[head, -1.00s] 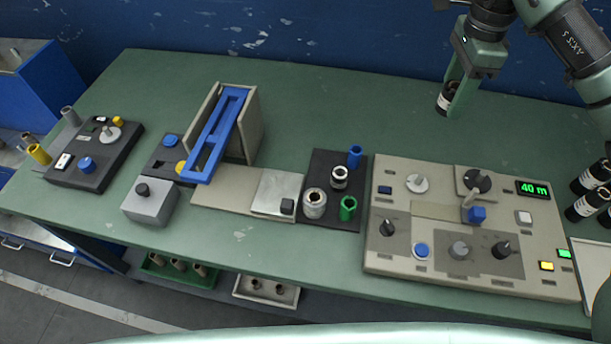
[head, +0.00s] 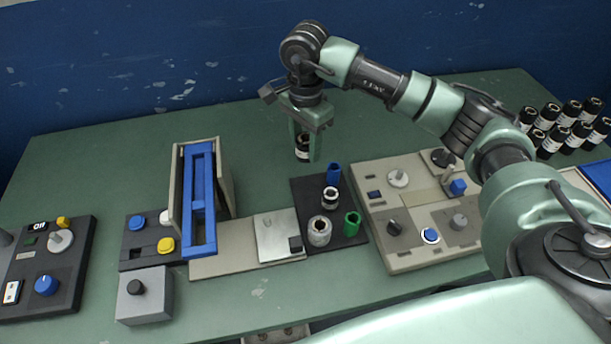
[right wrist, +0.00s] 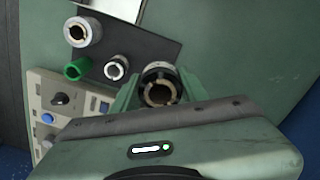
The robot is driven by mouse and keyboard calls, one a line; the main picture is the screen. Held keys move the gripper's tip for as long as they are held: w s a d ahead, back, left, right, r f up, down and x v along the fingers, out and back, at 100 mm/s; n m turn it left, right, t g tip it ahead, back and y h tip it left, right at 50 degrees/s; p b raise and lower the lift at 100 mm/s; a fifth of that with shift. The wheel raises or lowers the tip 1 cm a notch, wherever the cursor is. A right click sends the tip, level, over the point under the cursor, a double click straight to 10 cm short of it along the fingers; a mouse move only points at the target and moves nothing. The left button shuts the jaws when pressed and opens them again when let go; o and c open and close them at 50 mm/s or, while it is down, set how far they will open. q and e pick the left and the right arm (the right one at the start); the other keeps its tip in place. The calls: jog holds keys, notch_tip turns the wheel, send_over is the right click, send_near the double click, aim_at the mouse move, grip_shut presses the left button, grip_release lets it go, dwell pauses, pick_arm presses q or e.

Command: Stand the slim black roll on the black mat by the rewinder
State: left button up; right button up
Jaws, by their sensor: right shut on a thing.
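My right gripper (head: 304,155) is shut on a slim black roll (head: 302,148) with a white label. It holds the roll upright above the table, just behind the black mat (head: 305,194). In the right wrist view the roll (right wrist: 160,88) shows end-on between the fingers, with its hollow core visible, beside the mat (right wrist: 150,46). On the mat stand a blue tube (head: 334,173), a small black-and-white roll (head: 331,198), a wider grey roll (head: 320,231) and a green tube (head: 352,224). My left gripper is out of view.
A beige control panel (head: 385,254) with knobs lies right of the mat. A metal plate (head: 274,233) and a blue-framed device (head: 200,200) lie left. Several black rolls (head: 560,125) stand at the far right. The table behind the mat is open.

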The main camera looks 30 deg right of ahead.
jog(key=f, duration=0.3)
jog(key=f+p, duration=0.1)
jog(key=f, duration=0.2)
jog(key=shift+a+f, duration=0.2)
jog(key=shift+f, duration=0.05)
notch_tip(320, 180, down, 4)
jog(key=shift+f+p, duration=0.25)
jog(key=shift+p, duration=0.15)
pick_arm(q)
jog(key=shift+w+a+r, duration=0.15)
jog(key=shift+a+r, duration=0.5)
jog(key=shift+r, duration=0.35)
pick_arm(e)
jog(key=shift+f, duration=0.1)
jog(key=shift+f, duration=0.15)
jog(key=o, duration=1.4)
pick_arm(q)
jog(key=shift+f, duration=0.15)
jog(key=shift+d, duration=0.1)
